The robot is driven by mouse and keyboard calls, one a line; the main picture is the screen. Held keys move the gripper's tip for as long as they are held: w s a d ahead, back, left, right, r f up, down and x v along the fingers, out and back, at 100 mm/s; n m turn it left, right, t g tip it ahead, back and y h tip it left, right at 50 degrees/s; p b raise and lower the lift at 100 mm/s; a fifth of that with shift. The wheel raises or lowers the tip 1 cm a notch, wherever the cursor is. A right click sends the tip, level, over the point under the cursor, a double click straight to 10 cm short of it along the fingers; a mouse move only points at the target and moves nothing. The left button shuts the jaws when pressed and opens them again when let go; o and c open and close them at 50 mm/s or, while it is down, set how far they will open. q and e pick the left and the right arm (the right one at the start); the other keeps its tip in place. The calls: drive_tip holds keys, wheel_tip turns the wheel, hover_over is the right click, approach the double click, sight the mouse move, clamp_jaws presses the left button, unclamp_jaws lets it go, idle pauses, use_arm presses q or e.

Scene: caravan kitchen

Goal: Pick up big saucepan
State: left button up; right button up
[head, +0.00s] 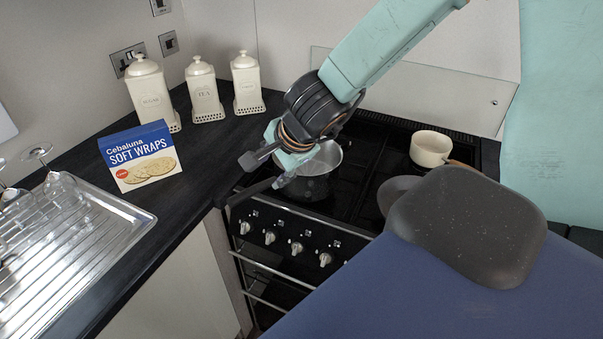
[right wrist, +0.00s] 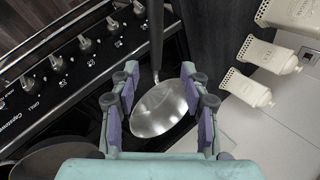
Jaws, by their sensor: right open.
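The big saucepan (head: 322,172) stands on the hob, dark outside with a shiny metal inside. Its dark handle (head: 250,191) points to the front left over the hob's edge. My right gripper (head: 267,171) is open above the pan's handle side and hides part of the pan. In the right wrist view, the open right gripper (right wrist: 160,72) has one finger on each side of the pan's bowl (right wrist: 159,112) in the picture. The handle (right wrist: 156,35) runs away beyond the fingertips. Nothing is between the fingers that I can see held. My left gripper is not in view.
A cream pan (head: 430,147) with a wooden handle stands at the hob's back right. A dark pan (head: 394,190) is partly hidden at front right. A wraps box (head: 142,158), several cream canisters (head: 203,92) and a metal drainer (head: 65,245) are on the left worktop.

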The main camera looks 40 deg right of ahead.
sight(263, 185)
drive_tip(key=b+x, duration=0.2)
drive_tip(key=x, duration=0.1)
drive_tip(key=shift+f, duration=0.25)
drive_tip(key=f+b, duration=0.1)
drive_tip(key=w+f+b, duration=0.1)
drive_tip(key=shift+a+f, duration=0.15)
drive_tip(key=shift+f, duration=0.15)
drive_tip(key=shift+w+f+b, duration=0.3)
drive_tip(key=shift+f+b, duration=0.2)
drive_tip(key=shift+b, duration=0.2)
drive_tip(key=shift+w+f, duration=0.15)
drive_tip(key=shift+w, duration=0.1)
drive_tip(key=shift+s, duration=0.15)
drive_tip(key=c, duration=0.5)
clamp_jaws()
